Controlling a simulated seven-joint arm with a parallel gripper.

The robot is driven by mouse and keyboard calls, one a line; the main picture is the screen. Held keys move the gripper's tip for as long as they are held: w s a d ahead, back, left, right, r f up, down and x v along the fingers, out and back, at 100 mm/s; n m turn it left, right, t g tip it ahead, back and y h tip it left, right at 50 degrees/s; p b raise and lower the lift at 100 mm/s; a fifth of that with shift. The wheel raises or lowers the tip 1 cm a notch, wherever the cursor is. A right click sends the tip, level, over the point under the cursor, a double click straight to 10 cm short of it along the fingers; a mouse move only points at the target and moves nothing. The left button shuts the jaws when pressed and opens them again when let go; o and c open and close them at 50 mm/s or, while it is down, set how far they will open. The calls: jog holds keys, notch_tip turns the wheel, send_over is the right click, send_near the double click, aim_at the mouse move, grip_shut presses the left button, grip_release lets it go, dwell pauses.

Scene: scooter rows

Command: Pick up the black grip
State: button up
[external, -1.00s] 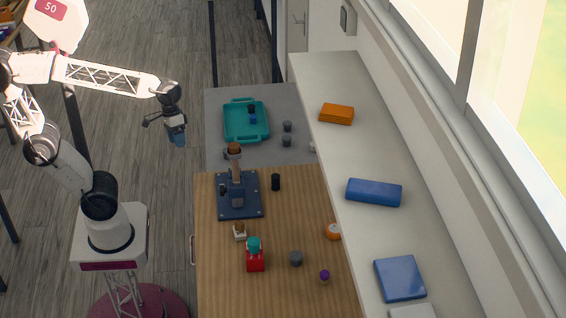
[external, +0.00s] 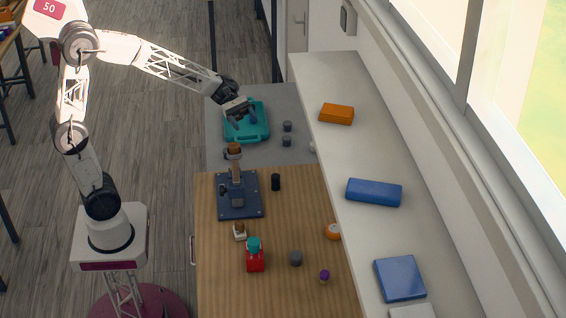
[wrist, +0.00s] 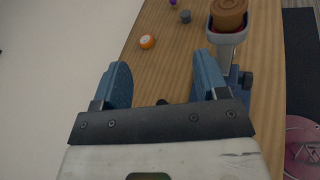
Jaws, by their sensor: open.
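The black grip (external: 276,182) is a small dark cylinder standing on the wooden table, right of the navy base plate (external: 239,209) with its post. In the wrist view a small dark shape (wrist: 162,102) peeks over the edge of my gripper body, between the fingers; it looks like the grip, mostly hidden. My gripper (external: 250,118) is open and empty. In the external view it appears over the teal tray, up and left of the grip, apart from it. Its two blue fingers (wrist: 162,62) stand wide apart in the wrist view.
The brown-topped post (external: 235,160) rises close to the grip. The teal tray (external: 264,129) and grey cylinders (external: 287,127) lie on the grey surface behind. A red block (external: 255,262), orange ball (external: 333,231) and purple-topped piece (external: 324,276) stand nearer the front. A raised white ledge (external: 350,155) borders the right.

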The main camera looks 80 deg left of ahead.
jog(key=w+a+n+t+h, duration=0.1)
jog(key=w+a+n+t, duration=0.25)
jog(key=w+a, duration=0.25)
send_near(278, 178)
jog(key=shift+n+v, duration=0.25)
jog(key=shift+v, duration=0.6)
jog(key=shift+f, duration=0.1)
jog(key=shift+x, duration=3.4)
jog(key=shift+x, duration=2.6)
jog(key=shift+c, duration=0.2)
jog(key=c, duration=1)
